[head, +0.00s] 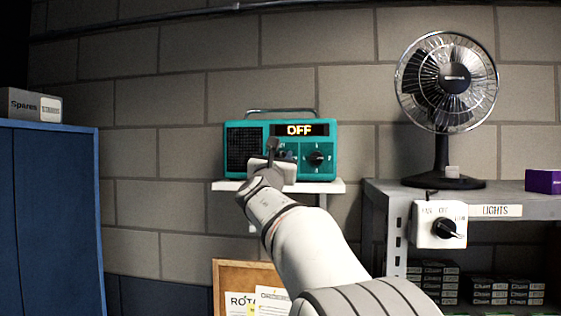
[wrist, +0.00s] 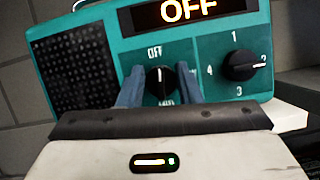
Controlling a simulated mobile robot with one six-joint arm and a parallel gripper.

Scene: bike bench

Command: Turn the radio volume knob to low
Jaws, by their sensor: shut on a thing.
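The teal radio (head: 246,130) stands on a small white wall shelf, and its display (head: 299,130) reads OFF. In the wrist view its left knob (wrist: 161,80) is black, with OFF printed above it; its light mark points up toward OFF. Lettering below the knob is partly hidden. My gripper (wrist: 160,88) has its two blue-grey fingers on either side of this knob, shut on it. In the head view my gripper (head: 272,148) covers most of that knob.
The radio's right knob (wrist: 241,65), marked with numbers, sits close beside my right finger, its mark pointing right. The shelf (head: 325,187) ends just past the radio. A fan (head: 446,85), a LIGHTS label and a switch box (head: 425,235) are to the right.

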